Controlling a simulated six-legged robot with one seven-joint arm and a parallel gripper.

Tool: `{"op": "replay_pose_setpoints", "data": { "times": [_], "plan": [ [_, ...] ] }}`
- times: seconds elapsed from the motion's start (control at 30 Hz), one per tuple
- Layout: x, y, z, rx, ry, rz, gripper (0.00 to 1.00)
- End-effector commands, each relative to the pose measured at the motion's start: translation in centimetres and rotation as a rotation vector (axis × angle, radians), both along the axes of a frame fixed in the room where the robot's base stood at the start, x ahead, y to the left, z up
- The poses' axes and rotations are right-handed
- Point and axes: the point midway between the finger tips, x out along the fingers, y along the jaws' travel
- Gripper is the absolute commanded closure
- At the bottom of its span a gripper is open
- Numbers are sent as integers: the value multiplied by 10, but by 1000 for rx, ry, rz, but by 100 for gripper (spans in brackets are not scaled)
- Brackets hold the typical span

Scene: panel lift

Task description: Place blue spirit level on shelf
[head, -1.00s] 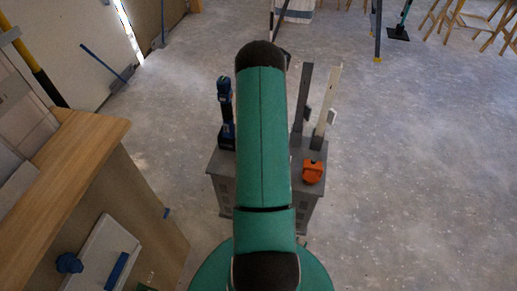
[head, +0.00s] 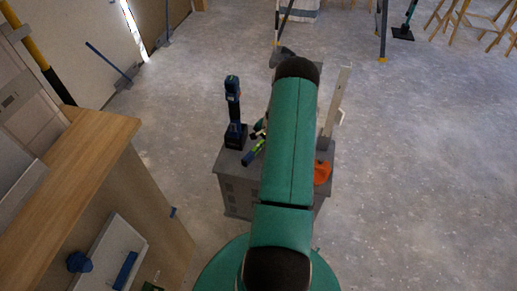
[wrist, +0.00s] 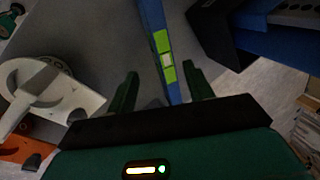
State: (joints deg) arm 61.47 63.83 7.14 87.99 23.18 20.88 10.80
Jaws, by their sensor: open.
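The blue spirit level (wrist: 165,50) with bright green patches runs between the two green fingers of my open gripper (wrist: 163,88) in the wrist view. The fingers stand apart on either side of it, and a gap shows at each side. Its lower end is hidden behind my gripper's body. In the head view a bright green piece of the level (head: 254,152) shows on the grey cabinet (head: 238,185), left of my arm. A wooden-topped unit (head: 85,150) stands at left, with a pale shelf board (head: 108,248) low in its open side.
A dark blue drill (head: 233,110) stands upright on the cabinet, left of the level. An orange tool (head: 322,172) and a pale upright piece (head: 334,105) are at its right. A blue knob-like object (head: 79,262) and a blue strip (head: 125,270) are by the shelf board. Floor between is clear.

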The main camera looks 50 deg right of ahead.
Motion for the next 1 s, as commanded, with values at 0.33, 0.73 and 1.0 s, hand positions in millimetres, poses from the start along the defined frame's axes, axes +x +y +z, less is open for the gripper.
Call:
{"op": "replay_pose_setpoints", "data": {
  "times": [0.33, 0.73, 1.0],
  "plan": [
    [14, -2, -34, 2, 1, -2, 48],
    [20, -3, -54, 0, 0, -3, 48],
    [20, -3, -54, 0, 0, -3, 95]
  ]
}}
